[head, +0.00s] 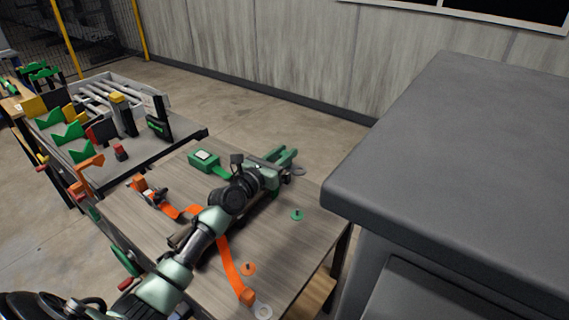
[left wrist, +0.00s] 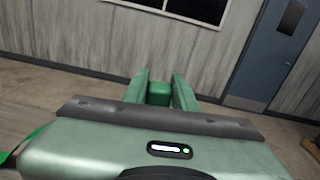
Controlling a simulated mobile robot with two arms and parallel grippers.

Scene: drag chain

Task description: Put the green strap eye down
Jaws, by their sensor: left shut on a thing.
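My left gripper (head: 284,157) reaches over the wooden table, its two green fingers pointing away. In the left wrist view its fingers (left wrist: 160,84) close on a small green block-like piece (left wrist: 158,93), which I take to be part of the green strap eye. A grey ring (head: 298,170) shows just beside the gripper in the head view; whether it is held or lies on the table is unclear. The green strap (head: 222,173) runs from a green box (head: 203,160) toward the gripper and passes behind my arm. My right gripper is not in view.
On the table (head: 320,232) are a green disc with a peg (head: 297,215), an orange disc (head: 248,268), an orange strap (head: 235,275) and its grey ring (head: 262,311). A large grey cabinet (head: 460,150) stands at right. A cluttered bench (head: 180,128) stands at left.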

